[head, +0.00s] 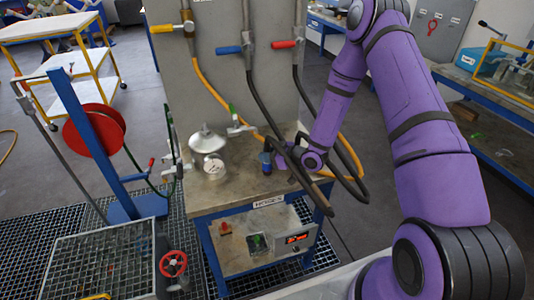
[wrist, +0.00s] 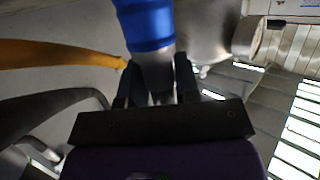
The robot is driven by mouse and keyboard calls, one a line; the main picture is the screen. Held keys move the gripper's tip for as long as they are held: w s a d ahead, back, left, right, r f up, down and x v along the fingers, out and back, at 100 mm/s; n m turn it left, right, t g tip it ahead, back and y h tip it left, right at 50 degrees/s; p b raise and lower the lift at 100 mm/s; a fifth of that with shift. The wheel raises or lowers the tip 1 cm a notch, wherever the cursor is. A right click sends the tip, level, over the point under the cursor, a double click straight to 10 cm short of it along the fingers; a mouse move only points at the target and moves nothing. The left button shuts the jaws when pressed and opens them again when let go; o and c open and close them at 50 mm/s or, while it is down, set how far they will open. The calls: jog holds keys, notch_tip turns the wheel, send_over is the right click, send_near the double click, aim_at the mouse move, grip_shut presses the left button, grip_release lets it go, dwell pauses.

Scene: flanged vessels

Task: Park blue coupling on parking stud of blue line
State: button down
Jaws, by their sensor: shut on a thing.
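The blue coupling (wrist: 145,28) fills the top middle of the wrist view, with a blue band and a grey metal part below it. My gripper (wrist: 157,80) is shut on the grey part, one dark finger on each side. In the head view the coupling (head: 265,158) is a small blue spot at my gripper (head: 274,161), over the right part of the bench. I cannot tell whether the coupling touches anything beneath it. The blue line's valve with a blue handle (head: 229,50) is on the grey panel, and a black hose hangs from it. I cannot make out its parking stud.
The bench (head: 235,196) labelled HOSES carries a metal vessel with a gauge (head: 213,166) left of my gripper. A yellow hose (head: 207,84) and black hoses hang close around my arm. A red-handled valve (head: 284,44) and a yellow-handled valve (head: 162,29) are on the panel.

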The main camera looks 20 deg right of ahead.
jog(key=shift+f, duration=0.3)
jog(key=c, duration=0.8)
grip_release()
jog(key=v, duration=1.1)
jog(key=shift+a, duration=0.1)
